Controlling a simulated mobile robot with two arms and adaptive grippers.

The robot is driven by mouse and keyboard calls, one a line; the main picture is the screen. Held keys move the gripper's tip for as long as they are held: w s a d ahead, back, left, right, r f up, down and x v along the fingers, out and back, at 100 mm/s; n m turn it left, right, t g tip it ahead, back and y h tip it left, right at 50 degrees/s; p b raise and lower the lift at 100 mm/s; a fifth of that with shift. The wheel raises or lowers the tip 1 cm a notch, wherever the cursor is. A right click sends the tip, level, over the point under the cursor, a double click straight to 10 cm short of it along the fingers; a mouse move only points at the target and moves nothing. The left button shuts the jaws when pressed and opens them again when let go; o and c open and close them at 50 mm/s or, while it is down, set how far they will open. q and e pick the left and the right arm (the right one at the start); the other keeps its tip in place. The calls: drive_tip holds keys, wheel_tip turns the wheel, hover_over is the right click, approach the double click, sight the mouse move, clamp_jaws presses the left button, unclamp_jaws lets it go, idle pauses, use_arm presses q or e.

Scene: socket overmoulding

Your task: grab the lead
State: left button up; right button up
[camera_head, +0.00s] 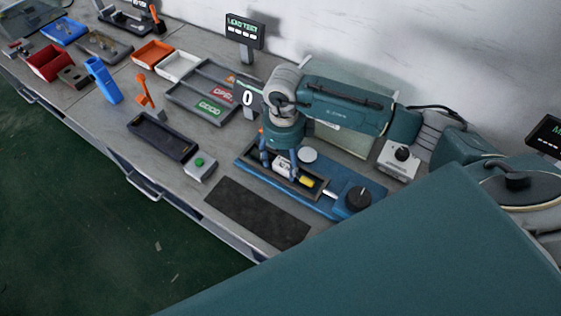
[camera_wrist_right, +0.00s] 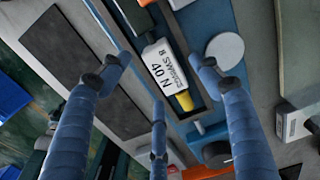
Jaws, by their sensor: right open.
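A white block with black lettering and a yellow end (camera_wrist_right: 163,70) lies in a dark slot of a blue fixture (camera_head: 345,184). It looks like an end of the lead; I see no clear cable on it. In the head view its yellow end (camera_head: 306,181) shows under my right gripper (camera_head: 281,163). In the right wrist view, my right gripper (camera_wrist_right: 160,75) has its blue fingers spread, with the block between and beyond them. The gripper is open and empty, and I cannot tell its exact height above the block. My left gripper is out of view.
A round black knob (camera_head: 359,199) and a pale disc (camera_head: 307,155) are on the fixture. A dark mat (camera_head: 257,212) lies in front of it. A green-button box (camera_head: 200,166), a dark tray (camera_head: 162,136) and a grey sorting tray (camera_head: 183,102) stand to the left.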

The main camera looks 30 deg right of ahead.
drive_tip(key=shift+f, duration=1)
drive_tip(key=c, duration=1.3)
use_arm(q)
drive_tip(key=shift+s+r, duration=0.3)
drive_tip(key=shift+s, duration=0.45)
